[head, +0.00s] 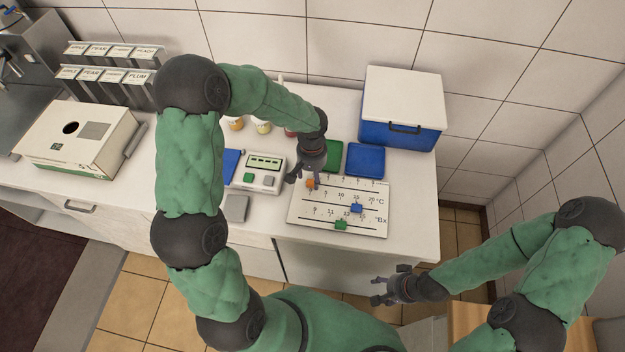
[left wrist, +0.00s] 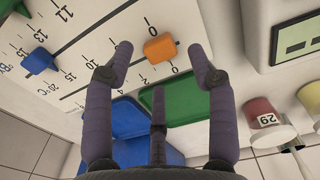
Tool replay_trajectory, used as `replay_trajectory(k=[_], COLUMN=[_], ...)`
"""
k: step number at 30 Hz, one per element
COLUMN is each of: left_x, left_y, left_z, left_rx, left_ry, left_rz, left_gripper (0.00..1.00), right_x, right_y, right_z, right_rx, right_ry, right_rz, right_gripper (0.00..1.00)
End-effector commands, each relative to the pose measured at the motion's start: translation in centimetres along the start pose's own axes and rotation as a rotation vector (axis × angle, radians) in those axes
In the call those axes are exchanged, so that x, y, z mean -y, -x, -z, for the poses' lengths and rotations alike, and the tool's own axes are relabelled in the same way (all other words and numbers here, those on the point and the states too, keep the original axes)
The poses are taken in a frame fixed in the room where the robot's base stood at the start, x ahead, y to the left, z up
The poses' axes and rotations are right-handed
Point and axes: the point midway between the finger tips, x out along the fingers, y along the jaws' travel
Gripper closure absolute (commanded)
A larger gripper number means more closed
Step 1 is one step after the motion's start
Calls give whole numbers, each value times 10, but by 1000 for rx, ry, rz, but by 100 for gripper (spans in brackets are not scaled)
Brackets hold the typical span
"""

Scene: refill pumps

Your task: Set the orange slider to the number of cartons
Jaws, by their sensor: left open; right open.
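The white slider board (head: 294,211) lies on the counter with three scales. The orange slider (head: 310,183) sits at the left end of the top scale in the head view. It also shows in the left wrist view (left wrist: 160,48), near a "0" mark. My left gripper (head: 302,179) is open just over that end of the board. In the left wrist view its two side fingertips (left wrist: 161,62) stand on either side of the orange slider, and I cannot tell whether they touch it. My right gripper (head: 381,288) is open and empty in front of the counter. I make out no cartons clearly.
The blue slider (head: 357,208) and green slider (head: 341,225) sit on the lower scales. A green tray (head: 333,155) and blue tray (head: 365,160) lie behind the board. A lidded blue box (head: 402,100) stands at back right. A display unit (head: 262,170) is at left, with small cups (head: 264,128) behind.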

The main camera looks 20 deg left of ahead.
Motion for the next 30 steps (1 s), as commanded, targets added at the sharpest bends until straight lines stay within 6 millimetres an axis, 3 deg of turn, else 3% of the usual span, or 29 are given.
replay_trajectory(k=[6, 18, 24, 30], left_x=[0, 0, 0, -2], left_y=[-25, -30, -30, -31], left_z=[0, 0, 0, 0], left_rx=[1, 0, 0, 0], left_ry=[-1, 1, 0, -1], left_rz=[0, -1, -1, -1], left_gripper=[43, 43, 100, 100], right_x=[-2, -2, -2, -2], right_y=[-4, -5, -5, -5], right_z=[0, 0, 0, 0], right_rx=[0, 0, 0, 0], right_ry=[0, 0, 0, 0], right_rz=[0, 0, 0, 0], right_gripper=[43, 43, 43, 43])
